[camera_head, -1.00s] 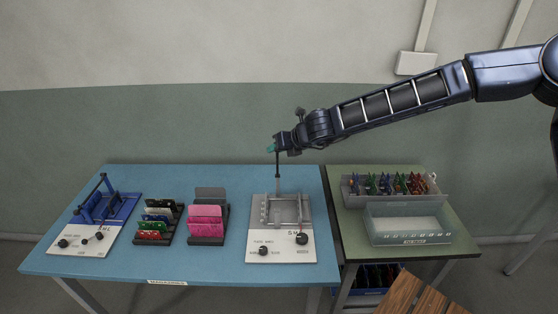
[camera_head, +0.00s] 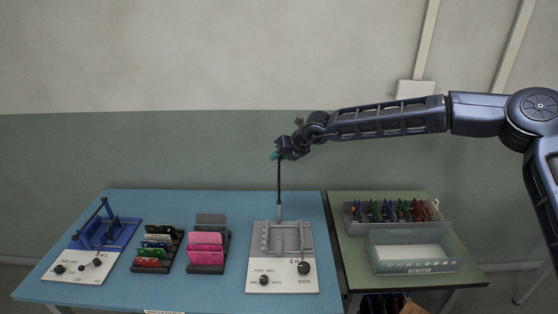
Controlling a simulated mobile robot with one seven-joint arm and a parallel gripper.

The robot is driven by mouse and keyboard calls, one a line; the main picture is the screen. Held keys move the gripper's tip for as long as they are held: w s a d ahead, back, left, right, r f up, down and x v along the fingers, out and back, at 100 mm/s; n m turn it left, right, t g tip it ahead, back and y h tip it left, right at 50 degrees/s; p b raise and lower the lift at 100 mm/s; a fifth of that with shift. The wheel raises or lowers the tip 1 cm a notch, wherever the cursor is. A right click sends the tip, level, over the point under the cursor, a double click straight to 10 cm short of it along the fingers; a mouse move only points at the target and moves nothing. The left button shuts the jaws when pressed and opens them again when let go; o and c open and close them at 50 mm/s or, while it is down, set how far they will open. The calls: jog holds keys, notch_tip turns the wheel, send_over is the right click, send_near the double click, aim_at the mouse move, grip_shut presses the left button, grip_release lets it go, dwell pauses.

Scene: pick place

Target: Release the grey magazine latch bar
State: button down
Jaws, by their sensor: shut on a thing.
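The grey magazine fixture (camera_head: 291,240) stands on the blue table, with a white panel and black knobs at its front. Its latch bar (camera_head: 279,190) is a thin dark rod with a pale lower end, standing nearly upright from the fixture's back edge. My gripper (camera_head: 275,156), with teal fingertips, is shut at the top end of this bar, well above the fixture. The fingers are small in view, and their exact contact with the bar is hard to make out.
A blue fixture (camera_head: 105,234) with a raised bar stands at the table's left. Two card racks, one with mixed cards (camera_head: 155,246) and one with pink cards (camera_head: 206,245), stand between. On the green table (camera_head: 375,278) are a clear bin (camera_head: 413,253) and a filled tray (camera_head: 358,218).

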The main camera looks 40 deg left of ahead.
jog(key=shift+w+a+f, duration=0.25)
jog(key=shift+w+f, duration=0.1)
jog(key=shift+w, duration=0.3)
jog(key=shift+w+a+f, duration=0.25)
jog(key=shift+w+f, duration=0.05)
jog(key=shift+w, duration=0.45)
jog(key=c, duration=1.2)
grip_release()
jog(key=shift+a, duration=0.1)
jog(key=shift+c, duration=0.2)
jog(key=shift+o, duration=0.9)
jog(key=shift+r, duration=0.1)
jog(key=s+v, duration=0.1)
jog(key=v, duration=0.9)
jog(key=shift+w+d+r, duration=0.25)
jog(key=shift+w+r, duration=0.1)
